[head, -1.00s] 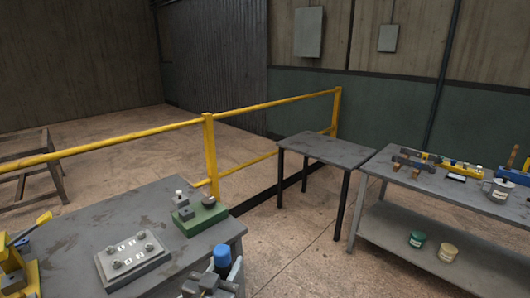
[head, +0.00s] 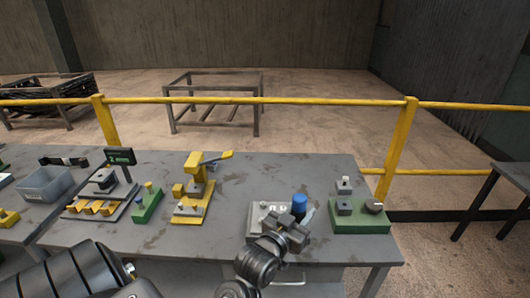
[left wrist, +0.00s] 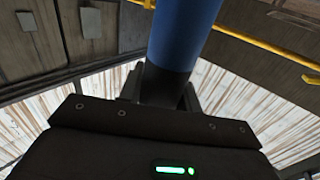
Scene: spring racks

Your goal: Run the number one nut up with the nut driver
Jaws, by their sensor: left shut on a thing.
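My left gripper (head: 296,228) is shut on the nut driver, whose blue handle (head: 300,204) stands up above the jaws. In the left wrist view the blue handle (left wrist: 185,35) rises from between the dark jaws (left wrist: 165,92). The driver's lower end is hidden. The grey plate with numbered nuts (head: 254,222) lies on the bench just behind and left of the gripper, which covers part of it. I cannot make out the number one nut or whether the driver touches any nut. My right gripper is not in view.
A green block with grey parts (head: 362,222) stands right of the plate. A yellow press (head: 194,188), a small green stand (head: 147,204) and a rack with yellow parts (head: 98,200) stand to the left. A yellow rail (head: 250,100) runs behind the bench. Bare bench (head: 170,240) lies in front of the press.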

